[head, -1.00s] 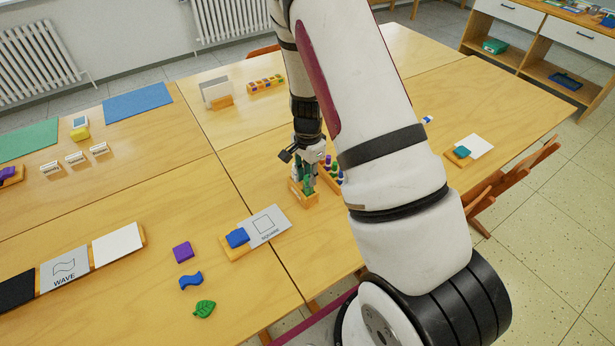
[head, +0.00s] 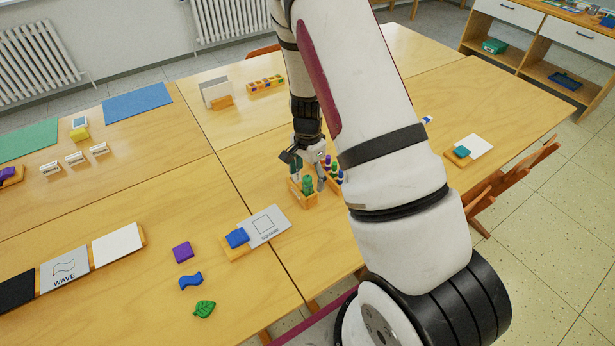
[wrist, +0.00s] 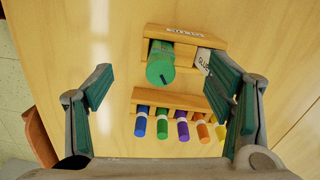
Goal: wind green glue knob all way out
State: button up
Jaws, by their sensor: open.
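The green glue stick (head: 307,184) stands upright in a small wooden holder (head: 304,202) on the table. In the wrist view the round end of the green knob (wrist: 160,72) faces me, with a dark mark on it. My gripper (head: 307,172) is open above the holder. A white labelled piece (wrist: 203,61) sits beside the knob in the same holder.
A wooden rack (wrist: 180,99) with several coloured sticks stands close beside the holder. A square card (head: 266,224) and a blue block (head: 237,237) lie to the left of the holder. Bare tabletop (head: 250,165) is free to the left.

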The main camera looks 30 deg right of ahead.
jog(key=n, duration=0.5)
jog(key=shift+p, duration=0.35)
jog(key=n, duration=0.6)
jog(key=shift+p, duration=0.3)
jog(key=shift+d, duration=0.35)
jog(key=c, duration=1.5)
jog(key=shift+c, duration=0.3)
jog(key=o, duration=1.6)
jog(key=shift+c, duration=0.2)
